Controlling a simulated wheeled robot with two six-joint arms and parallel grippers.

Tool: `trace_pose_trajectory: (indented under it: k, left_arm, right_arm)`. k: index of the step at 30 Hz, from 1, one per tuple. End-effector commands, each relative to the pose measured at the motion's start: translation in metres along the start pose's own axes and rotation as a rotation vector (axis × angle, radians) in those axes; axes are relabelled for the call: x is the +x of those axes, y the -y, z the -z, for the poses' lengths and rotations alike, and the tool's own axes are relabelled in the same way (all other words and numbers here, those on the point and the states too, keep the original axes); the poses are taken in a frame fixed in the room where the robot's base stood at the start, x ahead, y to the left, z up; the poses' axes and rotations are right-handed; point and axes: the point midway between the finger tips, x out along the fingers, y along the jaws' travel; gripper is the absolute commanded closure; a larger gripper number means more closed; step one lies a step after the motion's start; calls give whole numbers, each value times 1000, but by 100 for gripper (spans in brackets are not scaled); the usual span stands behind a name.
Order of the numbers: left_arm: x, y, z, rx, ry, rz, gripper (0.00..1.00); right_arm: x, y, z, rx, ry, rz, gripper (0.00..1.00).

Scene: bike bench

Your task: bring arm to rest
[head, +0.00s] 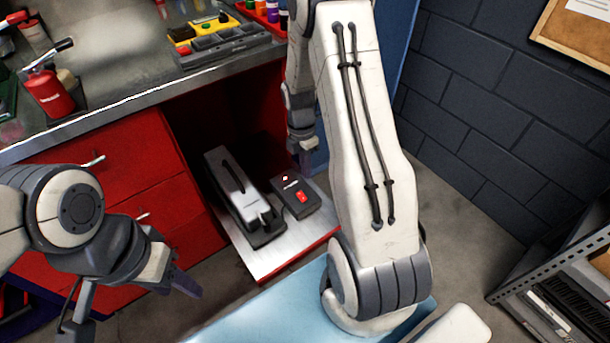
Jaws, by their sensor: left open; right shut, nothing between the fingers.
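My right arm (365,130) is raised and bent, filling the middle of the head view with its white links and dark cables. Its gripper (305,158) points down beside the red cabinet's open bay and is shut and empty. My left arm comes in from the left edge. Its gripper (184,282) is low, in front of the red drawers, and open, with nothing seen in it; part of it is hidden by its own wrist.
A pull-out shelf (290,252) carries a black-and-silver device (235,190) and a dark box with a red switch (297,198), close below the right gripper. The workbench (135,85) holds a red bottle (48,92) and a parts tray (228,42). A metal rack (545,270) stands right.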

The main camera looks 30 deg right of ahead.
Motion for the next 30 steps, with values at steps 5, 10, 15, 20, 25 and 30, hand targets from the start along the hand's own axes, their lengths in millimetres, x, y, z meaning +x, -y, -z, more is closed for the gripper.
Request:
trace_pose_trajectory:
  k: [5,10,15,20,25,30]
  left_arm:
    - [-2,0,0,0,0,0,50]
    - [-2,0,0,0,0,0,50]
    - [-2,0,0,0,0,0,50]
    - [-2,0,0,0,0,0,50]
    - [-2,0,0,0,0,0,50]
    - [-3,0,0,0,0,0,50]
  right_arm:
    - [-12,3,0,0,0,1,100]
    - [-13,4,0,0,0,1,100]
    - [-13,4,0,0,0,1,100]
    - [-13,3,0,-1,0,1,100]
    - [-22,2,11,17,4,-6,100]
    - [-68,8,80,166,12,-45,100]
